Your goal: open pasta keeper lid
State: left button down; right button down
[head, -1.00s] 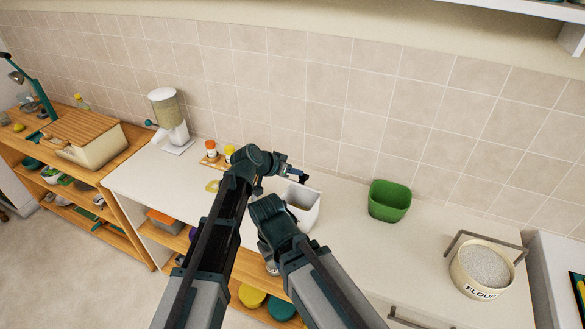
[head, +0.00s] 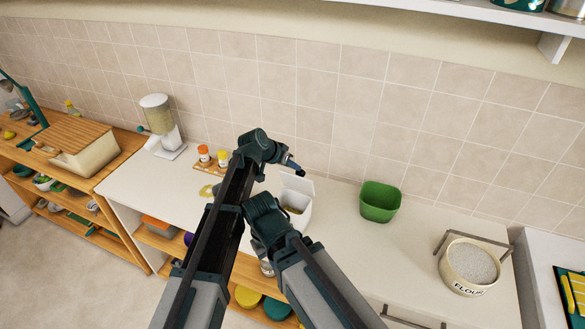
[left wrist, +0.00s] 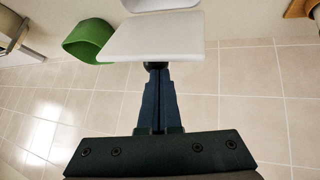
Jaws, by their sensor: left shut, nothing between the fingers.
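The pasta keeper (head: 300,219) is a white box on the white counter, partly hidden behind my arms. Its white lid (head: 299,184) stands raised at the back, and yellowish contents show inside the opening. In the left wrist view the lid (left wrist: 152,38) is a pale flat panel just past my fingertips. My left gripper (head: 297,168) is shut and empty, close above the lid's upper edge; its dark fingers also show in the left wrist view (left wrist: 155,72). I cannot tell whether they touch the lid. My right gripper does not show.
A green bin (head: 380,202) stands right of the keeper, with a flour tub (head: 470,264) farther right. Spice jars (head: 204,155) and a dispenser (head: 160,122) stand to the left. The tiled wall (head: 350,110) is close behind. Counter between bin and flour tub is clear.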

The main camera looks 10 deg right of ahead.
pick_arm(q)
jog(key=shift+w+r, duration=0.1)
dwell(0.6)
jog(key=shift+r+p, duration=0.75)
jog(key=shift+p, duration=0.15)
jog(key=shift+r, duration=0.1)
jog(key=shift+s+a+r+p, duration=0.2)
jog(key=shift+r+p, duration=0.35)
jog(key=shift+p, duration=0.05)
jog(key=w+r+p+v, duration=0.1)
jog(key=p+v, duration=0.9)
jog(key=v, duration=0.2)
jog(key=shift+d+r+p, duration=0.25)
jog(key=shift+p, duration=0.05)
jog(key=shift+w+a, duration=0.1)
